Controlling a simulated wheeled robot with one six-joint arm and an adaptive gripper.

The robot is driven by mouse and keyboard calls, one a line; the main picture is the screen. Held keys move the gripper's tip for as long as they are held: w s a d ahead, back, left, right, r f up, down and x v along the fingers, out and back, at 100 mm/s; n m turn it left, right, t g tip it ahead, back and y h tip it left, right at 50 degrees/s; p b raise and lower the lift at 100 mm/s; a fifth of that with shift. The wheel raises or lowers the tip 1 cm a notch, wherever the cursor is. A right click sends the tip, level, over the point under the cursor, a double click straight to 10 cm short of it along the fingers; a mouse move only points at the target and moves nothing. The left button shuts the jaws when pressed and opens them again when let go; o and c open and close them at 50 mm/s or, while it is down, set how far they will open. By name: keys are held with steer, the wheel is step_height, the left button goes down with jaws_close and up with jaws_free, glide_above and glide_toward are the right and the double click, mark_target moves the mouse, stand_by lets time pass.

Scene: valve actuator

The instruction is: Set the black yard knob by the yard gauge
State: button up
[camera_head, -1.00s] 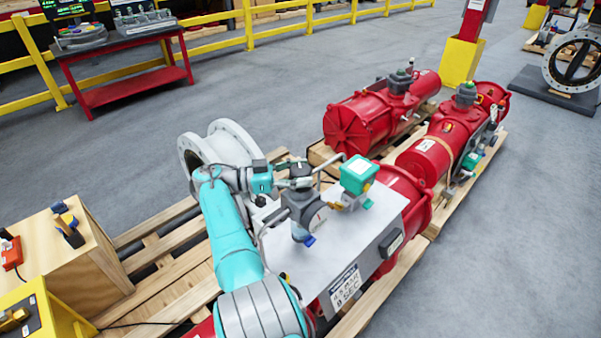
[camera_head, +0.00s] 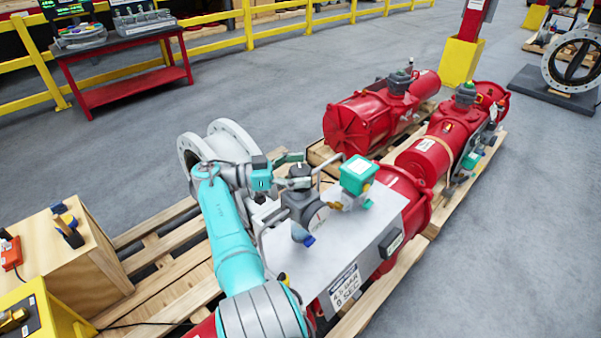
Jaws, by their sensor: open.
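The black knob (camera_head: 299,171) sits on top of the grey regulator body (camera_head: 303,204) on the pale panel. The yard gauge (camera_head: 318,218), a small round white dial, faces the front right of that body; its needle is too small to read. My gripper (camera_head: 297,169) comes in from the left at knob height. It is open, with one finger showing behind the knob and the other at its near side. Whether either finger touches the knob I cannot tell.
A placard (camera_head: 345,287) hangs on the panel's front. Red actuators (camera_head: 372,115) lie on pallets behind. A wooden crate (camera_head: 100,270) stands at left.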

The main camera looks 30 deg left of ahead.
mark_target(301, 169)
step_height(301, 169, up, 9)
steer(key=shift+f, duration=0.1)
stand_by(0.3)
